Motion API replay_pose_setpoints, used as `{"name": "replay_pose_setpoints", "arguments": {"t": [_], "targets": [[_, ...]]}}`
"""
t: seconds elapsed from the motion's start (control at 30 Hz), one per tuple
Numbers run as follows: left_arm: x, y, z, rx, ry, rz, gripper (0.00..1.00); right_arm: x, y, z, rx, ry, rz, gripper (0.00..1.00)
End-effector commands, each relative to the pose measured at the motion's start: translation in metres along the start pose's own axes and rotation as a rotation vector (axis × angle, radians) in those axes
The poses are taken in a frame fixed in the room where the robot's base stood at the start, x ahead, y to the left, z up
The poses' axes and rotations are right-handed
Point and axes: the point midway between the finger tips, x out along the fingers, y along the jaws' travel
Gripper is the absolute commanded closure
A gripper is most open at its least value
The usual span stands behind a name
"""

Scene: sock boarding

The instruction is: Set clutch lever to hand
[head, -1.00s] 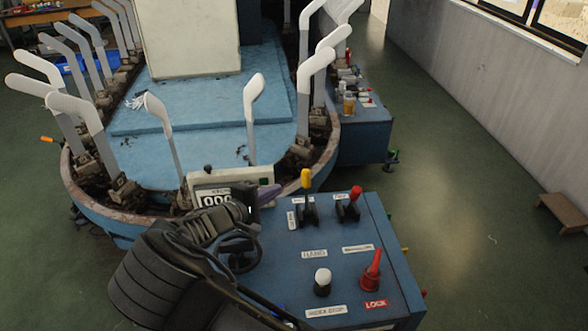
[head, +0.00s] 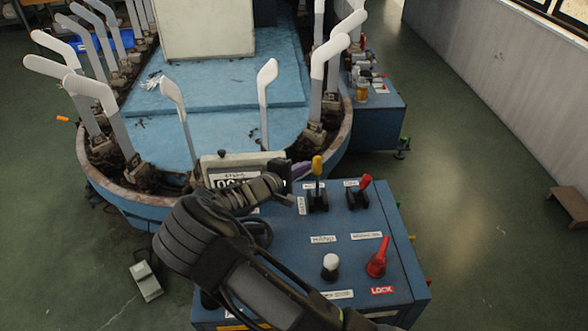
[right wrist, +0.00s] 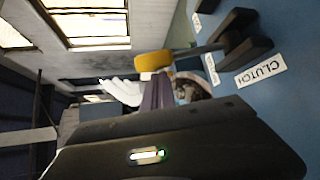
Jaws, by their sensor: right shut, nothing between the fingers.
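The clutch lever has a yellow knob (head: 317,166) on a dark stem and stands roughly upright at the back of the blue control box (head: 292,238). In the right wrist view the knob (right wrist: 155,63) is close beyond my fingertips, with a white CLUTCH label (right wrist: 262,72) near the lever's dark base (right wrist: 237,36). My right gripper (head: 303,170) reaches in from the left, shut and empty, its purplish fingertips just left of the knob. The fingers (right wrist: 156,92) also show in the wrist view. I cannot tell whether they touch the knob. My left gripper is out of view.
A red-knobbed lever (head: 365,181) stands right of the yellow one. A white knob (head: 330,262) and a red handle (head: 378,259) near a LOCK label are nearer. A counter display (head: 238,168) and a blue machine with white paddles (head: 340,45) stand behind. A pedal (head: 147,282) lies on the floor.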

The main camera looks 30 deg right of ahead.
Motion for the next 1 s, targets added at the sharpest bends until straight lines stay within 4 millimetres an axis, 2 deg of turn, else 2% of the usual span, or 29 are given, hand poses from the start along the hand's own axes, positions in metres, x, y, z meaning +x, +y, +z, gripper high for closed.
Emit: {"name": "replay_pose_setpoints", "arguments": {"t": [0.1, 0.27, 0.6, 1.0], "targets": [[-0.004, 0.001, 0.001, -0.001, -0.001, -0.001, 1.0, 0.012, 0.001, 0.0, 0.0, -0.001, 0.0, 1.0], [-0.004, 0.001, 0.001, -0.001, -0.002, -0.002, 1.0, 0.017, 0.0, 0.0, 0.002, 0.0, 0.0, 1.0], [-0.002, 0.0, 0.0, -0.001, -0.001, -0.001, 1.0, 0.016, -0.001, 0.0, 0.003, 0.001, 0.003, 1.0], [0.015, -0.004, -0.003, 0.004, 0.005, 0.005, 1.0, 0.011, -0.002, 0.005, 0.052, 0.0, 0.055, 1.0]]}}
